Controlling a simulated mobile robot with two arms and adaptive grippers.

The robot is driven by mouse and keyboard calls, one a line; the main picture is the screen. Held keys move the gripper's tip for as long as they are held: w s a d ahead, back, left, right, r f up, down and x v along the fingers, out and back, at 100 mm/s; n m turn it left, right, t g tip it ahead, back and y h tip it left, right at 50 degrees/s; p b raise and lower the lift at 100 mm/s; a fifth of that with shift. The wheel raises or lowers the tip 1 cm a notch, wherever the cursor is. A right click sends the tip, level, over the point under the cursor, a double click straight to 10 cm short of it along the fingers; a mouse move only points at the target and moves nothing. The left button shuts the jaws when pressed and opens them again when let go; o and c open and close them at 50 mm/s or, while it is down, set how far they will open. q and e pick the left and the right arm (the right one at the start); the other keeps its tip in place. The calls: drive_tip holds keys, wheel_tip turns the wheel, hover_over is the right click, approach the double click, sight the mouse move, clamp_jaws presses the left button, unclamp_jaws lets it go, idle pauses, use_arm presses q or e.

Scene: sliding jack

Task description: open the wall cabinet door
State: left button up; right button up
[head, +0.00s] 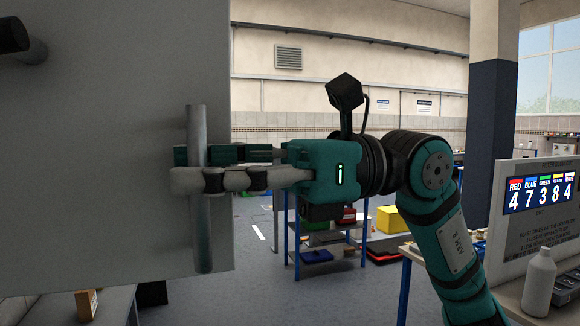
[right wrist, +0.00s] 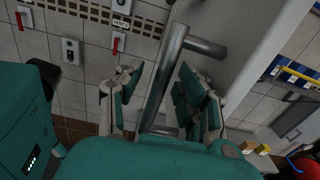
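The wall cabinet door (head: 95,150) is a large pale grey panel filling the left of the head view. A vertical metal bar handle (head: 198,235) stands on it near its right edge. In the right wrist view the bar (right wrist: 165,75) runs between my right gripper's fingers (right wrist: 157,100), with a visible gap at least on the left side. In the head view my right gripper (head: 200,167) reaches the bar from the right, and its near finger crosses in front of it. I cannot tell whether the door is ajar. My left gripper is not in view.
A blue-legged table with bins (head: 318,255) stands behind my right arm. At right are a number sign (head: 541,193) and a white bottle (head: 539,284) on a bench. A small brown box (head: 86,303) sits below the door. Floor shows between the benches.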

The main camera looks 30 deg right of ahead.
drive_tip(key=v, duration=1.1)
drive_tip(key=shift+d, duration=0.3)
